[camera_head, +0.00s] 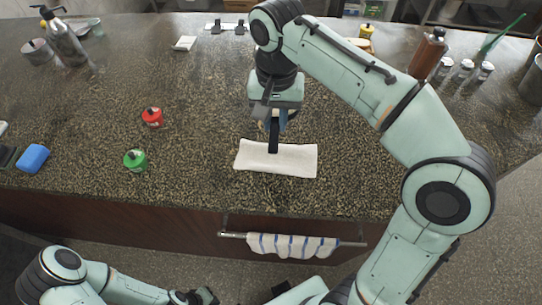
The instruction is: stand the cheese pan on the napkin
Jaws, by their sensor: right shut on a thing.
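The white napkin (299,162) lies flat on the dark speckled counter, near its front edge. My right gripper (272,117) is above the counter at the napkin's back edge, pointing down. It is shut on a black handle, which I take to be that of the cheese pan (273,139). The handle points toward me and shows over the napkin. The pan's body is mostly hidden behind the gripper, and I cannot tell whether it touches the counter. My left gripper (193,297) is low at the bottom edge, away from the counter, and its jaws are unclear.
A red item (152,117) and a green item (135,160) stand left of the napkin. A blue item (33,158) lies farther left. A striped towel (292,246) hangs on the front rail. Bottles and jars stand at the back right. Counter beside the napkin is clear.

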